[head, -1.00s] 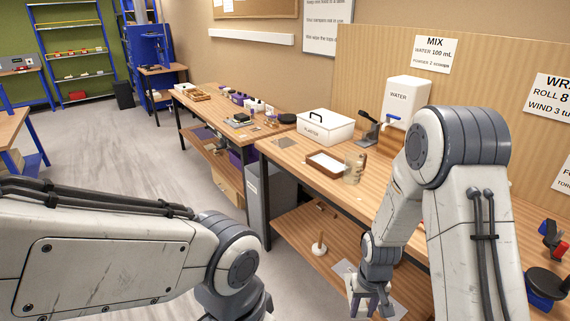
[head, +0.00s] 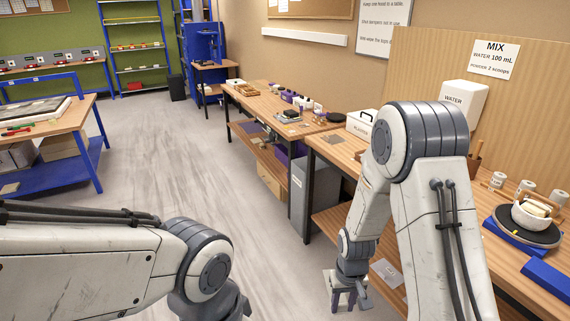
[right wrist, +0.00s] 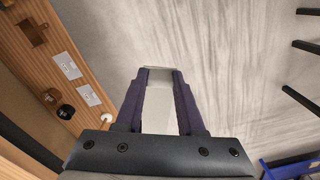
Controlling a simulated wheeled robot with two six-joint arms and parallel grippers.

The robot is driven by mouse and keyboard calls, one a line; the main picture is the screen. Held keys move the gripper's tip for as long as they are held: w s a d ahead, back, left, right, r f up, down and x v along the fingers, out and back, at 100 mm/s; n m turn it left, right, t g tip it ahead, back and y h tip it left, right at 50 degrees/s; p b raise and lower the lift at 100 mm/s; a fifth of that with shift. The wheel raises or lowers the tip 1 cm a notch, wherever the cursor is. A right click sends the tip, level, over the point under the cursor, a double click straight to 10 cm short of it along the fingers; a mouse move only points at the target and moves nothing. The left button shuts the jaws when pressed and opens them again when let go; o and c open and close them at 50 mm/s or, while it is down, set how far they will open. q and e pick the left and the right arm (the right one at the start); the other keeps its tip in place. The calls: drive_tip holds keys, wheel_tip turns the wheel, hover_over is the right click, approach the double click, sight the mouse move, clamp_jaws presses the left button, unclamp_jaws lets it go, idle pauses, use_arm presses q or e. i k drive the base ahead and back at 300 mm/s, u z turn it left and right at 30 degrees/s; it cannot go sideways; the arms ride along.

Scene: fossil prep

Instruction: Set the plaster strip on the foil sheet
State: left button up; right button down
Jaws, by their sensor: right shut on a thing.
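My right gripper (head: 344,299) hangs low at the lower right of the head view, in front of the workbench. Its purple fingers also show in the right wrist view (right wrist: 160,84), shut on a pale plaster strip (right wrist: 158,108). The strip lies between the fingers, above the floor; only a bit of it shows in the head view (head: 329,281). I cannot pick out the foil sheet for certain. A grey slab with a pale border (head: 34,113) lies on the table at the left. My left arm crosses the lower left, but its gripper is out of view.
The workbench (head: 488,240) with a lower shelf runs along the right, bearing a white bowl (head: 534,213) on a dark disc. A grey bin (head: 307,200) stands under the bench. The floor (head: 170,160) between bench and left table (head: 75,122) is clear.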

sight(334, 139)
drive_tip(key=u, duration=0.65)
drive_tip(key=i, duration=1.8)
drive_tip(key=z, duration=1.1)
drive_tip(key=i, duration=0.65)
drive_tip(key=z, duration=0.6)
